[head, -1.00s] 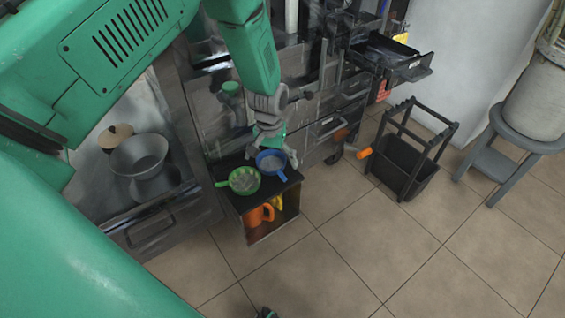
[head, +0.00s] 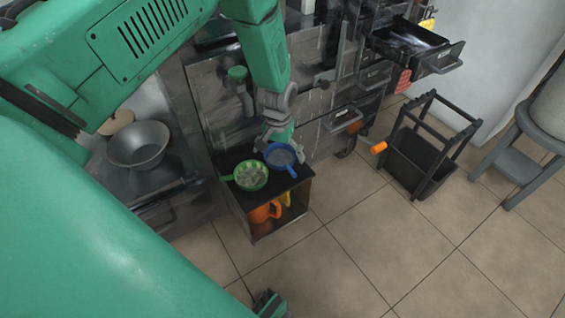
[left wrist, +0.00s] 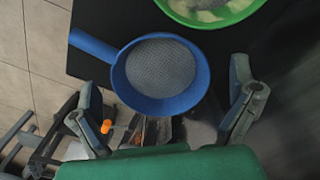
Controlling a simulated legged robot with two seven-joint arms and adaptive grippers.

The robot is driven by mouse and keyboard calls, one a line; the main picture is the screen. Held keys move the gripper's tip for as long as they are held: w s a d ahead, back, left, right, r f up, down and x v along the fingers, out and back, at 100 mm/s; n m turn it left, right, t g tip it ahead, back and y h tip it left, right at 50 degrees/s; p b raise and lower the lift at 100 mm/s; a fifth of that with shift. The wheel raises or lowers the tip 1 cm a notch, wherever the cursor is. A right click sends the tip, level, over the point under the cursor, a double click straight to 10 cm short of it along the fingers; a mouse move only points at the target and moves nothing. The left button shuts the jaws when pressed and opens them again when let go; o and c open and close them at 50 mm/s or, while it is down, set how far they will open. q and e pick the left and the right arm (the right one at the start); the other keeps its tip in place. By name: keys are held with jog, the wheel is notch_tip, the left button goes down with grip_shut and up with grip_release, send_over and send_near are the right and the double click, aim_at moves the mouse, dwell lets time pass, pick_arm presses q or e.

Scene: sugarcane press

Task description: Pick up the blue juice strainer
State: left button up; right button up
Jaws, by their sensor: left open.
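The blue juice strainer (head: 281,156) lies on the black top of a small stand, its handle pointing to the front right in the head view. In the left wrist view the strainer (left wrist: 160,70) shows its grey mesh and blue rim, with the handle to the upper left. My left gripper (head: 283,142) is open and empty just above and behind the strainer. In the left wrist view its two fingers stand apart on either side of the strainer's near rim. My right gripper (head: 268,303) shows only partly at the bottom edge, and its jaws are unclear.
A green strainer (head: 250,175) with pale contents sits just left of the blue one. Orange and yellow jugs (head: 265,211) stand on the shelf below. A metal bowl (head: 139,145) is at left, and a black cart (head: 423,155) at right. Floor in front is open.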

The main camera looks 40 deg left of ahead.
pick_arm(q)
jog(key=shift+a+f, duration=0.15)
jog(key=shift+f, duration=0.6)
jog(key=shift+r, duration=0.2)
jog(key=shift+c, duration=1.3)
jog(key=shift+d, duration=0.35)
jog(key=c, duration=0.9)
jog(key=shift+o, duration=0.2)
jog(key=shift+a, duration=0.15)
